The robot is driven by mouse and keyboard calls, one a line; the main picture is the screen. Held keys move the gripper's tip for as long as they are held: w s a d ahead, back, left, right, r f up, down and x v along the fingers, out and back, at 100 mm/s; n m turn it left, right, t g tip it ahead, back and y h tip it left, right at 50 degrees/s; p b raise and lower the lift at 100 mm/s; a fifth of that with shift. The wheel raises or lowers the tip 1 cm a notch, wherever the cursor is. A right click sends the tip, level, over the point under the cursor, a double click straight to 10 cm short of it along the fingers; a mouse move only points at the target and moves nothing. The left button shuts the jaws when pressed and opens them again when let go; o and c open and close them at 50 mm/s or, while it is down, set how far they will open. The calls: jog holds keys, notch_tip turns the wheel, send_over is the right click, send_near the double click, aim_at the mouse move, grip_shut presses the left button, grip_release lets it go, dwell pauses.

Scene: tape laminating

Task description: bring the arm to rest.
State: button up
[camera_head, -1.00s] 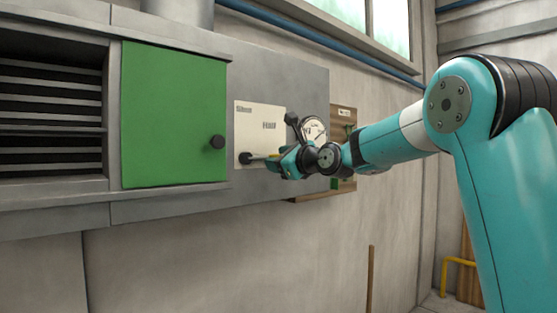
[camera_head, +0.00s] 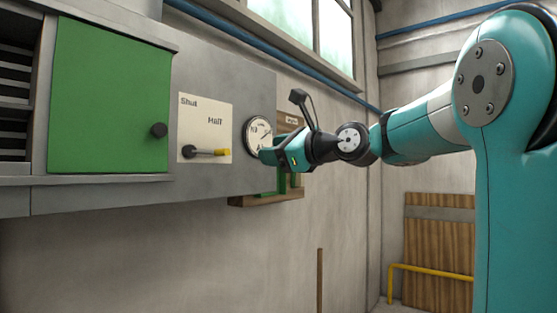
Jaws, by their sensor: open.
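My arm (camera_head: 410,130) is teal with dark joints and reaches in from the right. My gripper (camera_head: 268,158) is at its end, in front of the wall panel and just below a round dial. The fingers are small in this view, and nothing shows between them. The gripper is clear of the lever (camera_head: 206,152) with the yellow tip, which lies to its left and points right on the white plate.
A green door (camera_head: 108,95) with a black knob (camera_head: 158,130) is at the left. The white plate (camera_head: 205,112) reads "Shut" and "Half". A dial (camera_head: 257,130) and a wooden ledge (camera_head: 265,199) are close to my gripper. A yellow rail (camera_head: 430,270) is at lower right.

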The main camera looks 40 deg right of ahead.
jog(key=shift+s, duration=0.45)
jog(key=s+a+f+n+g+y, duration=0.1)
jog(key=s+a+f+n+g, duration=0.15)
jog(key=a+f+n, duration=0.4)
jog(key=s+a+f+n+g+y+b, duration=0.1)
jog(key=a+f+n+g, duration=0.3)
jog(key=a+f+n, duration=0.25)
jog(key=s+a+f+n+g+y, duration=0.1)
jog(key=s+a+f+n+g, duration=0.15)
jog(key=a+f+n, duration=0.4)
jog(key=s+a+f+n+g+h, duration=0.1)
jog(key=s+a+f+n+g, duration=0.1)
jog(key=s+f+n+g, duration=0.2)
jog(key=s+a+f+n+g+h+b, duration=0.1)
jog(key=s+a+f+n+g, duration=0.2)
jog(key=s+f+n, duration=0.7)
jog(key=shift+s+a+f+n+g, duration=0.25)
jog(key=shift+s+f+n+g, duration=0.2)
jog(key=shift+s+g, duration=0.6)
jog(key=shift+s+r+t, duration=0.1)
jog(key=shift+s+t, duration=0.05)
jog(key=shift+t, duration=0.1)
